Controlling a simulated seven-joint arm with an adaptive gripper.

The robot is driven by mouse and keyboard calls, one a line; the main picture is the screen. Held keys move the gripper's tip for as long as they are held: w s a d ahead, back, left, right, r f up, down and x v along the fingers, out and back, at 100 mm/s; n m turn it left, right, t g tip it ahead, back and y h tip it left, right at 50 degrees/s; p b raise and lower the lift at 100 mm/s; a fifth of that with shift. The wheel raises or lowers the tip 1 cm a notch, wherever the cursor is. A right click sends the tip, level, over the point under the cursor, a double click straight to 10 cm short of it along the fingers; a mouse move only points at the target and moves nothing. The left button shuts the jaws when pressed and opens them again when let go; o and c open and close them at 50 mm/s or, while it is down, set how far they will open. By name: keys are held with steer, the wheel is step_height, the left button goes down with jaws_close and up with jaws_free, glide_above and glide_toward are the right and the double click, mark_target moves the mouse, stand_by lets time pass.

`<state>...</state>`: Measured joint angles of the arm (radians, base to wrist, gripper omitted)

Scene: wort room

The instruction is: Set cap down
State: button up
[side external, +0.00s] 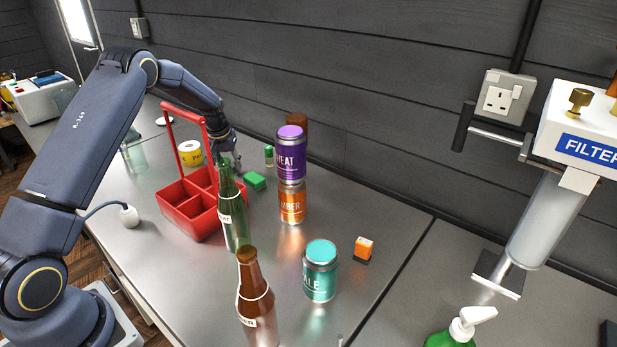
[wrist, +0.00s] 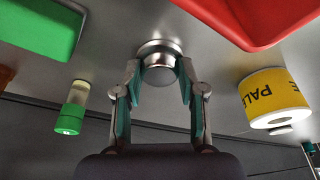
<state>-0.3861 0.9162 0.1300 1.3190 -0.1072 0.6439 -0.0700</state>
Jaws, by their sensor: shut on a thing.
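The cap (wrist: 160,55) is a small round silver piece between my fingertips in the wrist view. My gripper (wrist: 160,80) is shut on it, one finger on each side. The cap is close to the grey steel worktop (wrist: 130,20); I cannot tell whether it touches. In the side view my gripper (side external: 230,158) is low over the worktop, behind the green bottle (side external: 232,210) and beside the red carrier (side external: 190,215). The cap cannot be made out there.
A green block (side external: 254,181), a green-capped vial (side external: 269,155) and a yellow PALE roll (side external: 191,153) are near my gripper. Stacked purple (side external: 290,158) and orange (side external: 292,203) cans, a teal can (side external: 320,272) and a brown bottle (side external: 255,305) stand nearer the camera.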

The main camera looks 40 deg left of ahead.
steer(key=o, duration=1.2)
steer(key=shift+c, duration=0.2)
steer(key=v, duration=1.2)
steer(key=shift+a+r, duration=0.1)
steer(key=shift+r, duration=0.05)
